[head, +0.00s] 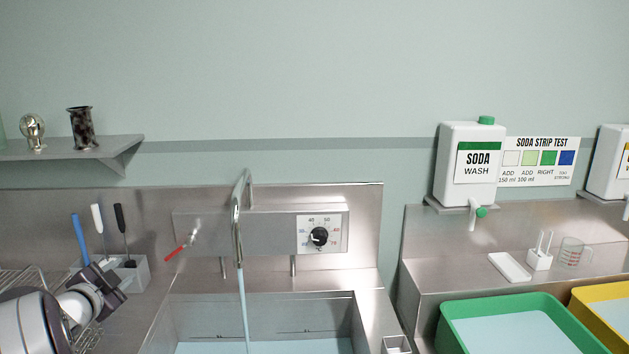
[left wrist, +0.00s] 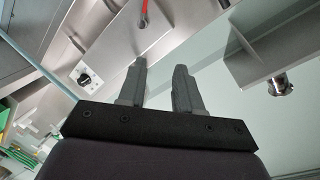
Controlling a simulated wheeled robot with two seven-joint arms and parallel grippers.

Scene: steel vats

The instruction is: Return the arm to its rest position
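My left arm comes in at the lower left of the head view, with its left gripper (head: 106,277) in front of the tool holder and above the wire rack. In the left wrist view the two grey fingers of the left gripper (left wrist: 158,67) stand apart with nothing between them. The gripper is clear of the tap's red lever (head: 180,247), which also shows at the top of the left wrist view (left wrist: 144,14). My right gripper is in neither view.
Water runs from the tap (head: 238,215) into the steel vat. A dial (head: 319,236) is behind it. A holder (head: 140,275) with several tools stands close by my left gripper. A wall shelf (head: 60,150) is above. Green (head: 450,338) and yellow (head: 584,298) tubs stand right.

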